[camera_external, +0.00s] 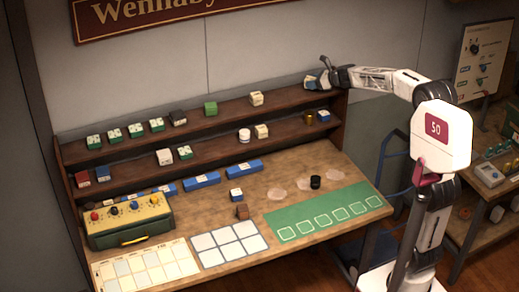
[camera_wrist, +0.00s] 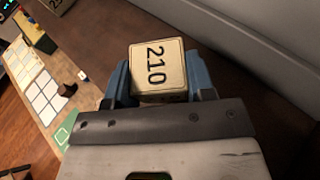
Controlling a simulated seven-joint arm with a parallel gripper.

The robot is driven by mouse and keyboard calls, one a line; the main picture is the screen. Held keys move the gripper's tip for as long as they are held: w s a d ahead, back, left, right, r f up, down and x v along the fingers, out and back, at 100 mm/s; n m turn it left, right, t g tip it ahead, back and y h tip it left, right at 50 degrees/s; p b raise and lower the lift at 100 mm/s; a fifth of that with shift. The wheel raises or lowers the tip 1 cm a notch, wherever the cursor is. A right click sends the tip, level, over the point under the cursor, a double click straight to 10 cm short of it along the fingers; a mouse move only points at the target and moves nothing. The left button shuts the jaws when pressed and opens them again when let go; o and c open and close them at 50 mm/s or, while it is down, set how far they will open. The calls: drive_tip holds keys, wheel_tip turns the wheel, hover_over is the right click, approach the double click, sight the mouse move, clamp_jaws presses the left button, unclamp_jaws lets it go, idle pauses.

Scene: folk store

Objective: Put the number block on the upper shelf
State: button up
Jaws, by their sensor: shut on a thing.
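The number block, cream with "210" on its face, is between the blue fingers of my gripper in the wrist view (camera_wrist: 158,68). My gripper (camera_wrist: 160,85) is shut on it. In the external view my gripper (camera_external: 318,80) is at the right end of the upper shelf (camera_external: 230,107), at the shelf's level. The block is small there and partly hidden by the fingers. I cannot tell whether it touches the shelf board.
The upper shelf also holds a cream block (camera_external: 256,98), a green block (camera_external: 211,108) and several more to the left. The lower shelf (camera_external: 215,142) holds blocks, a white jar (camera_external: 244,135) and a brass pot (camera_external: 309,118). Shelf space between the cream block and my gripper is clear.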

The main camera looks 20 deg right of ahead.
drive_tip(key=shift+f, duration=0.65)
drive_tip(key=shift+f, duration=0.1)
drive_tip(key=o, duration=0.9)
drive_tip(key=v, duration=1.2)
idle(0.3)
